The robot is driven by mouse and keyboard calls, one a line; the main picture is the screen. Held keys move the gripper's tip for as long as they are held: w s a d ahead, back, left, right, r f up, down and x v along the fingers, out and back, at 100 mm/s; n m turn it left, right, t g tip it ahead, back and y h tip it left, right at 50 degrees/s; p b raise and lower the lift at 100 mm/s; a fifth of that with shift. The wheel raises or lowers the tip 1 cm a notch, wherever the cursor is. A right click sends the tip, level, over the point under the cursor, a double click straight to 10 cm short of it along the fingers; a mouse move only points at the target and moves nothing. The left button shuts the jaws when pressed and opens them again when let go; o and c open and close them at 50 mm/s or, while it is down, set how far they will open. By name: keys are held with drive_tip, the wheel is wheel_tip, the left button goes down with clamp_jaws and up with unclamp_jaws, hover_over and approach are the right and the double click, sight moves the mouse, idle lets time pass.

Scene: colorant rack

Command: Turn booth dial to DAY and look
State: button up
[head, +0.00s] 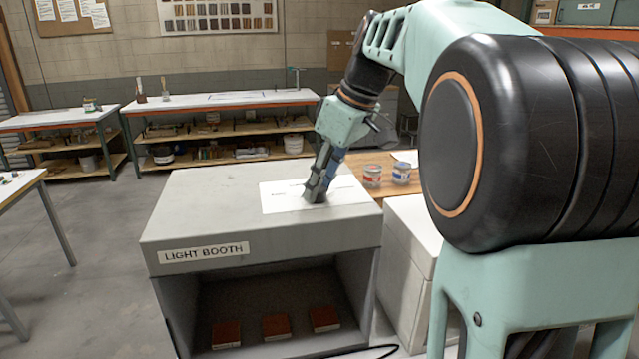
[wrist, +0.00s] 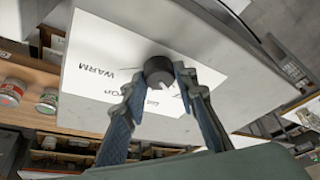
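The light booth (head: 200,222) is a grey box with an open front, standing in the middle of the head view. A white label sheet (head: 275,196) lies on its top; in the wrist view it shows WARM and other words partly covered. The booth dial (wrist: 159,71) is a dark round knob on this sheet. My gripper (head: 314,194) reaches down to the sheet in the head view and hides the dial there. In the wrist view my gripper (wrist: 160,75) has its fingertips close against both sides of the dial. The dial's pointer is not readable.
Several red-brown sample blocks (head: 275,326) lie inside the dim booth. A white cabinet (head: 408,255) adjoins the booth. Open floor (head: 95,260) lies to the left.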

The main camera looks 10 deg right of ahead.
drive_tip(key=c, duration=0.4)
drive_tip(key=shift+o, duration=0.2)
drive_tip(key=m+t+h+b, duration=0.1)
drive_tip(key=m, duration=0.2)
drive_tip(key=shift+a+m, duration=0.15)
drive_tip(key=shift+m, duration=0.15)
drive_tip(key=shift+m+h, duration=0.8)
drive_tip(key=shift+m, duration=1.2)
drive_tip(key=o, duration=1.2)
drive_tip(key=shift+c, duration=0.2)
drive_tip(key=shift+s, duration=0.1)
